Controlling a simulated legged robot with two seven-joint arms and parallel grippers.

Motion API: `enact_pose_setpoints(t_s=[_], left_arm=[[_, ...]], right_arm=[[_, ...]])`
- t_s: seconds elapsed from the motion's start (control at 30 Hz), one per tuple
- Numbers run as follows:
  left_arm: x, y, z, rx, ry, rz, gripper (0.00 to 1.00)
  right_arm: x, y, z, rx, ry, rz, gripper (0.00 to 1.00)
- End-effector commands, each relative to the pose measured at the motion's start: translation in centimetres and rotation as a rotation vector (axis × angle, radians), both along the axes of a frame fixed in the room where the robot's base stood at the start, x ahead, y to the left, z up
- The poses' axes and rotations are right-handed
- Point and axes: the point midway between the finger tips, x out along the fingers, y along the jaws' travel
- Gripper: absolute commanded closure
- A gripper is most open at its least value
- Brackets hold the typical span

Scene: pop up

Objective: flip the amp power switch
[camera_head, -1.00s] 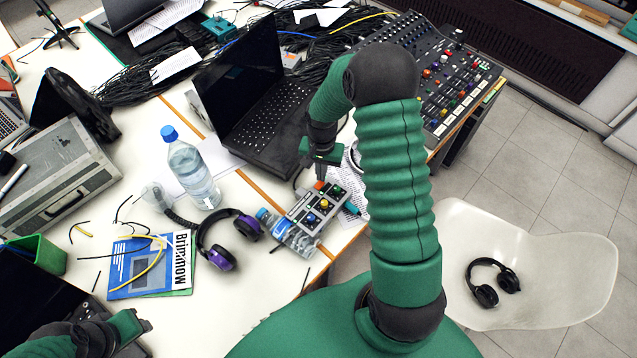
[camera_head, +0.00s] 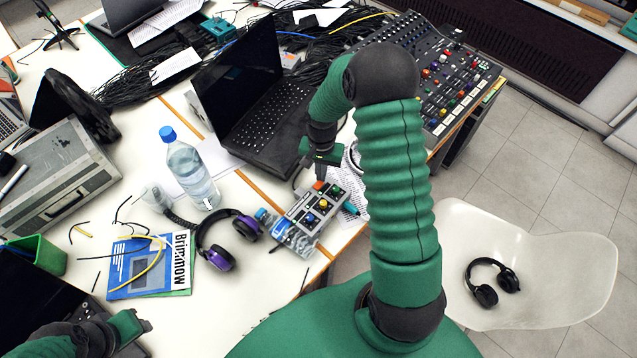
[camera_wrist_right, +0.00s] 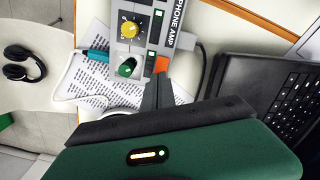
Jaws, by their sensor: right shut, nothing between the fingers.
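The amp (camera_head: 312,213) is a grey box with coloured knobs, lying on the white table near its edge. The wrist view shows its "PHONE AMP" label, a yellow knob (camera_wrist_right: 130,29) and a green knob (camera_wrist_right: 127,67). An orange switch (camera_wrist_right: 162,64) sits at the amp's end; it also shows in the head view (camera_head: 318,185). My right gripper (camera_wrist_right: 158,82) is shut and empty, its tips right by the orange switch. I cannot tell if they touch it. My left gripper (camera_head: 138,325) is at the lower left, away from the amp; its jaws are unclear.
A water bottle (camera_head: 190,170), purple headphones (camera_head: 220,250) and a magazine (camera_head: 148,265) lie left of the amp. A laptop (camera_head: 260,110) stands behind it and a mixing console (camera_head: 450,85) behind to the right. A white chair (camera_head: 550,265) holds black headphones (camera_head: 485,293).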

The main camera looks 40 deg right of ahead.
Motion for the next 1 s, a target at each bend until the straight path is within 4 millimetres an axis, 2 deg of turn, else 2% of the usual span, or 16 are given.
enact_pose_setpoints(t_s=[1.0], left_arm=[[0.0,0.0,-0.6,0.000,0.000,0.000,0.64]], right_arm=[[0.0,0.0,-1.0,0.000,0.000,0.000,1.00]])
